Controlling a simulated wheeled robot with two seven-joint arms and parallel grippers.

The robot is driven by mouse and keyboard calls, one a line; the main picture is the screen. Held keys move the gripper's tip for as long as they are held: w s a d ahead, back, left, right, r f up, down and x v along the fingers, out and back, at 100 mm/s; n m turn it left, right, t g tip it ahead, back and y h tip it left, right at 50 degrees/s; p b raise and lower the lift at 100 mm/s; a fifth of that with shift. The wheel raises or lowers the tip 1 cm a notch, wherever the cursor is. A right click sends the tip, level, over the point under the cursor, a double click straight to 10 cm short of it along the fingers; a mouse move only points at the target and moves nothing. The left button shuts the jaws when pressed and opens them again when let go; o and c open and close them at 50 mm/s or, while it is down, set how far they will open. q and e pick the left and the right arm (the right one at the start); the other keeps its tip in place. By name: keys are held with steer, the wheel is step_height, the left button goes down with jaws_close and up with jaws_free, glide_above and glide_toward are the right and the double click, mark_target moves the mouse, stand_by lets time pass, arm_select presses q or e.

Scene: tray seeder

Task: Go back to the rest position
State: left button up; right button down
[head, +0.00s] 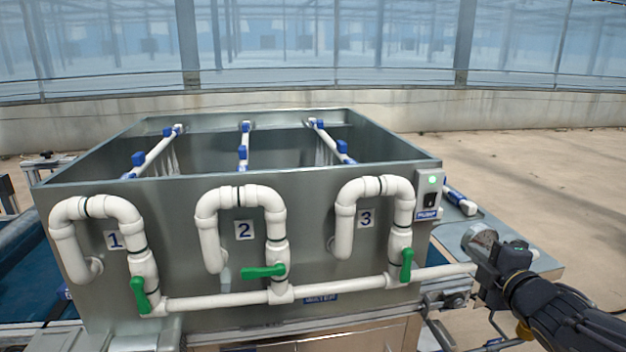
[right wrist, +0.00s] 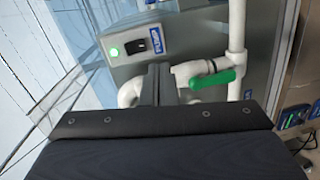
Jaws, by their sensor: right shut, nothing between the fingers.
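My right gripper (head: 490,268) is in front of the right end of the metal tank (head: 180,240) in the head view. In the right wrist view its fingers (right wrist: 158,84) are shut with nothing between them, in front of the pump switch box and pipes. The pump switch box (head: 430,193) shows a lit green light, also in the right wrist view (right wrist: 128,48). Green handles 1 (head: 139,296) and 3 (head: 406,265) stand upright along their pipes; handle 2 (head: 263,272) lies crosswise. My left gripper is not in view.
A round gauge (head: 479,239) sits beside the right gripper at the pipe's end. White pipes (head: 215,301) run along the tank front. Thin pale streaks show under the left and right spray bars. Open floor (head: 560,170) lies to the right.

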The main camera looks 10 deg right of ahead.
steer(key=s+a+f+m+g+y, duration=0.1)
steer(key=s+a+f+m+g, duration=0.2)
steer(key=s, duration=0.6)
steer(key=s+a+f+m+g+y, duration=0.1)
steer(key=s+a+f+m+g, duration=0.3)
steer(key=s+a+m, duration=0.4)
steer(key=s+a+f+m+g+y, duration=0.1)
steer(key=s+a+f+m+g, duration=0.3)
steer(key=s, duration=0.6)
step_height(320, 180, down, 2)
steer(key=a+m, duration=0.2)
steer(key=m, duration=0.1)
steer(key=shift+m+y+p, duration=0.3)
steer(key=shift+p, duration=0.05)
steer(key=shift+d, duration=0.1)
